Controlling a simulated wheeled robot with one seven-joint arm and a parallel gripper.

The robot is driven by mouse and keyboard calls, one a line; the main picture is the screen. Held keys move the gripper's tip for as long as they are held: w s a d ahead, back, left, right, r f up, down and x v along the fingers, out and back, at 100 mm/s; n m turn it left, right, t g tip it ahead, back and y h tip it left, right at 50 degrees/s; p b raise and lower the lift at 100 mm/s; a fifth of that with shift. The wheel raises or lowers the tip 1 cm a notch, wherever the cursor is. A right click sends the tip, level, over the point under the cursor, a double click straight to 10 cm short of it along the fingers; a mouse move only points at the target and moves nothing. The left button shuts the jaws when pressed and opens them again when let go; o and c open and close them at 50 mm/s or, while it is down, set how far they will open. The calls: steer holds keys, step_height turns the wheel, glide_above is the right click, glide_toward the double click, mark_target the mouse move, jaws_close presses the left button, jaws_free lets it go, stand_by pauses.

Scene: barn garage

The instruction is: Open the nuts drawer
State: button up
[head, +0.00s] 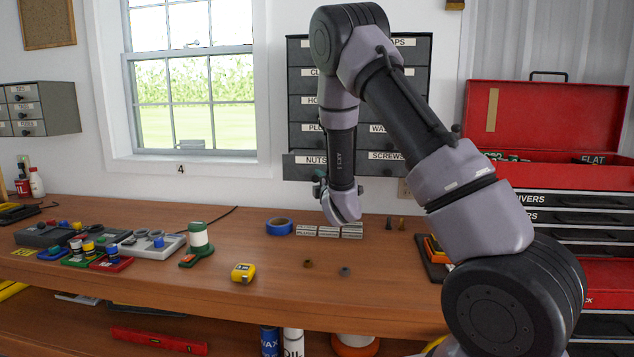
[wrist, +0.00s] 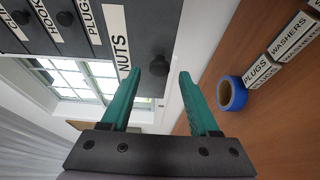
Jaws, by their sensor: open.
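The nuts drawer (head: 303,168) is the bottom left drawer of a dark grey wall cabinet (head: 293,90). In the head view its front appears to stand a little forward of the drawers above. In the wrist view the nuts drawer (wrist: 150,30) shows its white NUTS label and a round dark knob (wrist: 152,86). My gripper (head: 319,182) is at the lower right of this drawer, and my forearm covers part of the cabinet. In the wrist view my gripper (wrist: 172,70) is open, with the knob close to the left teal fingertip; contact cannot be told.
The screws drawer (head: 388,166) is to the right of the nuts drawer. Below is a wooden workbench (head: 230,215) with blue tape (head: 279,226), stacked label blocks (head: 328,232) and a yellow tape measure (head: 243,273). A red tool chest (head: 548,115) stands at the right.

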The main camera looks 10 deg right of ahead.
steer(key=s, duration=0.7)
steer(key=shift+s+d, duration=0.3)
steer(key=shift+s, duration=0.05)
steer(key=s+d+r+m+g+h, duration=0.1)
steer(key=s+d+r+m+g, duration=0.15)
steer(key=d+r+m, duration=0.35)
steer(key=s+d+r+m+g, duration=0.1)
steer(key=s+r+m+g, duration=0.15)
steer(key=r+m, duration=0.35)
steer(key=s+r+m+g, duration=0.1)
steer(key=s+m+g, duration=0.1)
steer(key=s, duration=0.7)
steer(key=s+r+m+g+y, duration=0.1)
steer(key=s+r+m+g, duration=0.1)
steer(key=s+m, duration=0.3)
steer(key=s+r+m+g, duration=0.1)
steer(key=s+m, duration=0.3)
steer(key=s, duration=0.9)
steer(key=shift+s+r+g+y, duration=0.35)
steer(key=shift+r+g+y, duration=0.05)
steer(key=shift+r, duration=0.35)
